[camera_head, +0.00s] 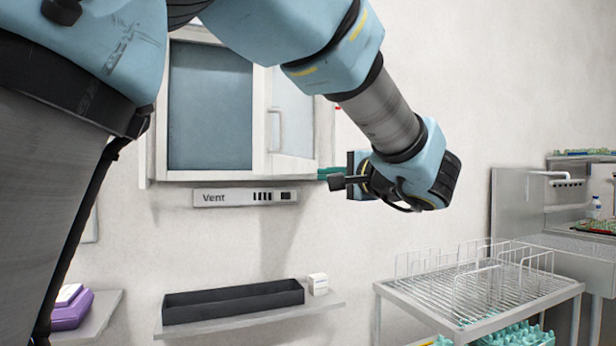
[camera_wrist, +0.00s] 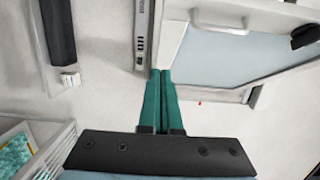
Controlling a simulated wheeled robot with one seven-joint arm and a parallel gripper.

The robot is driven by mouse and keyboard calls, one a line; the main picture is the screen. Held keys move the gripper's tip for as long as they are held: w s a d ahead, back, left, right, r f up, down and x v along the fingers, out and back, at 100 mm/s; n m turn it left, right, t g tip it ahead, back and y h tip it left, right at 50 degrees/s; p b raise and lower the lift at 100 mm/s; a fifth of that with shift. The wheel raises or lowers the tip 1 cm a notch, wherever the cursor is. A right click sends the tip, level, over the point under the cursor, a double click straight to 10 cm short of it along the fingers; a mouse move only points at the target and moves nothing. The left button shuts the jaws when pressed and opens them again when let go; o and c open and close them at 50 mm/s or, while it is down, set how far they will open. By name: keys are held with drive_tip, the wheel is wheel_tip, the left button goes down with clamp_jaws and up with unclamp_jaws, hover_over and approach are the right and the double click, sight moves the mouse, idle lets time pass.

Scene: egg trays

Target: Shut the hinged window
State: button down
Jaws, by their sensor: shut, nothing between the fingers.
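The hinged window sash (camera_head: 261,120) is a white frame with a pale pane and a handle (camera_head: 275,130) near its left edge. It stands ajar, swung out from the white window frame (camera_head: 205,175), whose left part shows a blue-grey opening. The sash (camera_wrist: 174,38) and handle (camera_wrist: 218,24) also show in the wrist view. My gripper (camera_head: 322,173) has its green fingers together and empty, by the sash's lower right corner in the head view. In the wrist view the fingertips (camera_wrist: 161,72) lie beside the sash's edge; I cannot tell whether they touch it.
A vent panel (camera_head: 243,197) is fixed below the window. Lower down, a shelf (camera_head: 245,323) holds a black tray (camera_head: 232,312) and a small white box (camera_head: 318,284). A wire rack (camera_head: 470,300) stands at right. My arm crosses the upper view and hides part of the window.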

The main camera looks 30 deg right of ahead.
drive_tip(key=p, duration=0.3)
approach(279, 174)
drive_tip(key=w+d, duration=0.3)
drive_tip(key=w+a, duration=0.1)
drive_tip(key=w+a+p, duration=0.1)
drive_tip(key=shift+a+r, duration=0.1)
drive_tip(key=shift+a, duration=0.15)
drive_tip(key=shift+w+a, duration=0.35)
